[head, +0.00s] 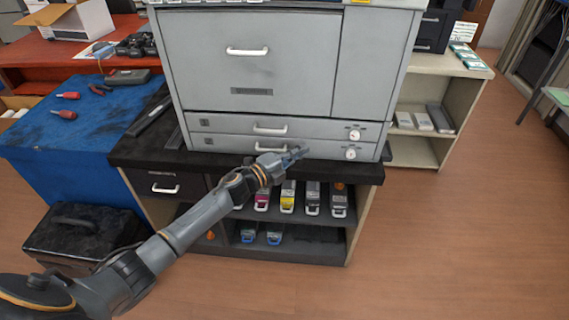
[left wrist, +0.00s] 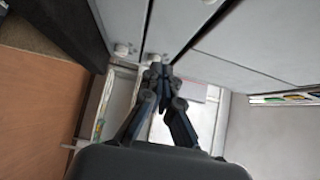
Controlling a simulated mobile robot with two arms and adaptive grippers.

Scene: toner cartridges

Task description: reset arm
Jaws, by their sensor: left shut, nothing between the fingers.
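My left arm comes in from the lower left in the head view. Its gripper (head: 297,153) is in front of the grey printer's (head: 270,62) lower drawers, near the drawer handle. In the left wrist view the gripper (left wrist: 157,72) has its fingertips together, with nothing between them. The printer's grey drawer fronts and a white knob lie just beyond the fingertips there; I cannot tell whether they touch. Toner cartridges stand on the shelf below, including a magenta one (head: 262,200) and a yellow one (head: 287,197). My right gripper is not in view.
The black cabinet top (head: 140,152) carries the printer. A blue table (head: 60,135) with screwdrivers and pliers stands left, with a black toolbox (head: 78,235) in front. The wooden floor (head: 460,240) at the right is clear.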

